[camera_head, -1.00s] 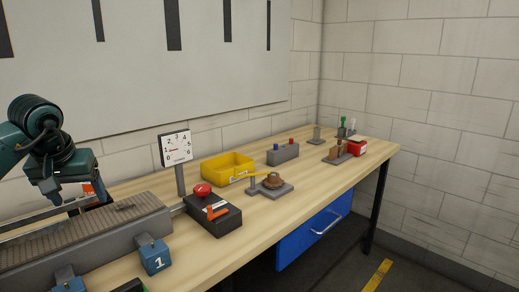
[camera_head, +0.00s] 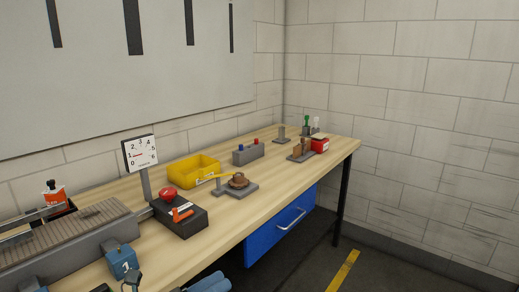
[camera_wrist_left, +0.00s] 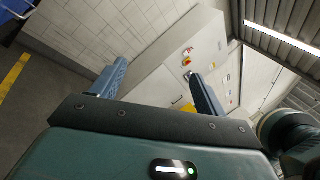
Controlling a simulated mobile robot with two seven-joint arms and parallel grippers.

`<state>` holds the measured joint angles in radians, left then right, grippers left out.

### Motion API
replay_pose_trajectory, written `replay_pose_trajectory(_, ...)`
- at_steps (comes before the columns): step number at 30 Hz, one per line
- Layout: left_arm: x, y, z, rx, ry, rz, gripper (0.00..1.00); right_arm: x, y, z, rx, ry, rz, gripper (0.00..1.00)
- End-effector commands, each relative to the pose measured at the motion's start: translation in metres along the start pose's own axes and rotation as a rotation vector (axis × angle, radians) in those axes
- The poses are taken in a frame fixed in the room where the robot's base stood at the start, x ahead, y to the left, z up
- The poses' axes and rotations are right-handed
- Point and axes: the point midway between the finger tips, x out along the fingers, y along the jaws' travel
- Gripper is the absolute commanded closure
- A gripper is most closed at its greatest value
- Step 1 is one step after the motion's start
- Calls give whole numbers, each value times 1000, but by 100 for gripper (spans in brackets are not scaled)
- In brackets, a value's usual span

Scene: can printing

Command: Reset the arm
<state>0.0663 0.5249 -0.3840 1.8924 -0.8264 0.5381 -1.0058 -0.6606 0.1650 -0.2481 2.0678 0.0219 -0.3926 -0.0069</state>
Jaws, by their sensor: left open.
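My left gripper (camera_wrist_left: 158,85) is open in the left wrist view, its two blue-grey fingers far apart with nothing between them. It points away from the bench, toward a grey cabinet across the room. In the head view, only blue-grey parts of the left gripper (camera_head: 208,283) show at the bottom edge, in front of the bench. It touches nothing that I can see. My right gripper is not in view.
The wooden bench (camera_head: 285,172) carries a conveyor (camera_head: 70,235), a dial gauge (camera_head: 141,153), a black box with a red button (camera_head: 168,193), a yellow bin (camera_head: 193,172) and a red-and-white container (camera_head: 320,145). A blue drawer (camera_head: 278,230) hangs below. The floor in front looks clear.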

Motion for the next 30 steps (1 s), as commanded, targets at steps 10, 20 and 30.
replay_pose_trajectory(10,-125,65,-132,-1789,-900,498,26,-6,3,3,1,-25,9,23)
replay_pose_trajectory(20,-177,49,-214,-2308,-1289,653,26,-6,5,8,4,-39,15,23)
replay_pose_trajectory(30,-177,49,-215,-2310,-1291,655,40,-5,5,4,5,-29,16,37)
